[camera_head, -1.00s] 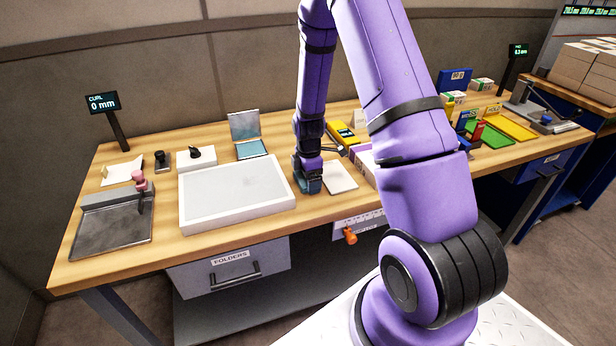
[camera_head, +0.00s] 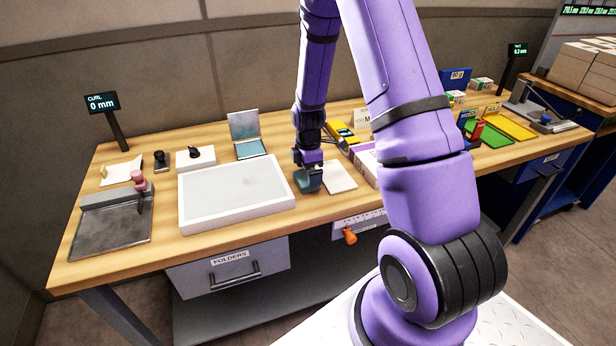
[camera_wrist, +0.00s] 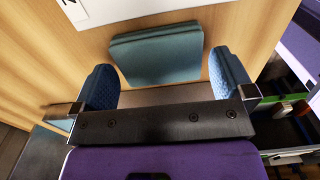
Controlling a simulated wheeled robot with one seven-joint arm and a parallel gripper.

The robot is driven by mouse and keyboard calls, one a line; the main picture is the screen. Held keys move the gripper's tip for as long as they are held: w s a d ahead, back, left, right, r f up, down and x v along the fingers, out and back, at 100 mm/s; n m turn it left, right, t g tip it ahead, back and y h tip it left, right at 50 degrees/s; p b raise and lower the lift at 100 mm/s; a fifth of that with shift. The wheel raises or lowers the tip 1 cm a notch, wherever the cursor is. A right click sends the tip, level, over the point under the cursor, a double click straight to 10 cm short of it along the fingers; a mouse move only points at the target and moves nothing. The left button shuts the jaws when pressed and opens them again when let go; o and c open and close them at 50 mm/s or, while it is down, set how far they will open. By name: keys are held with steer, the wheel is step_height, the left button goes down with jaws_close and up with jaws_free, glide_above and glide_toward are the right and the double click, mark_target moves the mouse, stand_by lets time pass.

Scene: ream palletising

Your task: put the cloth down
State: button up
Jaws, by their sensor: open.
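The cloth (camera_wrist: 157,55) is a folded teal-grey pad lying on the wooden bench top. In the head view the cloth (camera_head: 309,181) sits between the white-framed tray and a small white pad. My gripper (camera_wrist: 160,88) is open, with its two blue textured fingers spread wide to either side. The cloth lies just ahead of the fingers and appears free of them. In the head view my gripper (camera_head: 308,162) is low, directly above and behind the cloth, and partly hides it.
The white-framed tray (camera_head: 186,215) is close on the left. A white pad (camera_head: 340,177) lies close on the right, with a yellow tool (camera_head: 341,131) behind. A box (camera_head: 364,163) stands farther right. The bench's front edge is near.

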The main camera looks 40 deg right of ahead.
step_height(320, 180, up, 10)
step_height(320, 180, up, 9)
steer(key=m+t, duration=0.1)
steer(key=m, duration=0.2)
glide_above(304, 185)
steer(key=s+a+r+m+t, duration=0.1)
steer(key=s+a+r+m, duration=0.4)
steer(key=r, duration=0.4)
steer(key=s+a+r+m+t, duration=0.1)
steer(key=s+a+r+m, duration=0.1)
steer(key=s, duration=0.7)
steer(key=s+a+r+m+t, duration=0.2)
steer(key=s+r, duration=0.4)
steer(key=s, duration=0.4)
steer(key=a+m, duration=0.1)
steer(key=m, duration=0.1)
steer(key=shift+a+r+m, duration=0.2)
steer(key=shift+r+m, duration=0.15)
steer(key=shift+m, duration=0.05)
steer(key=shift+w, duration=0.15)
